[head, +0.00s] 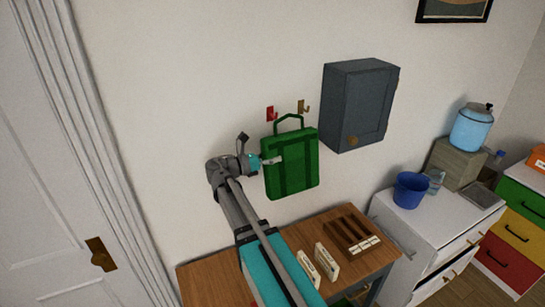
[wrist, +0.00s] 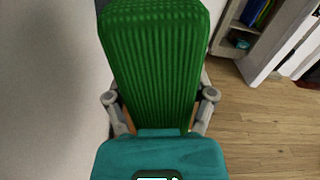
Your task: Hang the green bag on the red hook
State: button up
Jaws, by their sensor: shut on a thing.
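The green bag (head: 290,170) hangs upright in front of the wall, its handle loop standing up from its top. The red hook (head: 271,113) is on the wall, above the bag's top left corner. The handle's top lies a little right of the red hook and slightly lower in the picture; its depth from the wall is unclear. My gripper (head: 268,161) is shut on the bag's left side. In the wrist view the green bag (wrist: 155,60) sits between my two fingers (wrist: 160,105); the fingertips are hidden.
A grey wall cabinet (head: 357,105) is close to the bag's right. Below are a wooden table (head: 215,268) with a brown rack (head: 350,232) and white boxes, and a white drawer unit (head: 440,240) with a blue bucket (head: 410,190).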

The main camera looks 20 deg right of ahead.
jog(key=shift+w, duration=0.2)
jog(key=w+f+b, duration=0.3)
jog(key=w, duration=0.7)
jog(key=shift+a+f, duration=0.2)
jog(key=shift+f, duration=0.1)
dwell(1.6)
jog(key=shift+b, duration=0.35)
jog(key=shift+f, duration=0.1)
jog(key=o, duration=1.2)
jog(key=shift+a, duration=0.1)
